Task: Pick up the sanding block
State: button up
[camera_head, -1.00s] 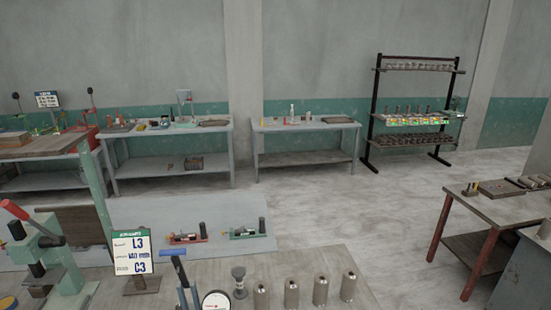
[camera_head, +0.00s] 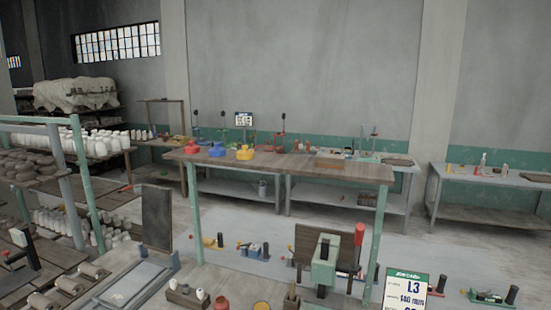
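I cannot make out a sanding block for certain in this view. Many small items lie on the benches, too small to tell apart. My gripper is not in view.
A green press with a red handle (camera_head: 325,262) and a sign (camera_head: 405,289) stand in front. Grey benches (camera_head: 495,175) line the back wall. Racks of pottery (camera_head: 75,150) fill the left. Some floor shows at the right (camera_head: 440,240).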

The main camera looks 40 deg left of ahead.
aim_at(336, 161)
jog(key=j+u, duration=0.1)
jog(key=j, duration=0.7)
jog(key=i+j+u, duration=0.1)
jog(key=j, duration=0.75)
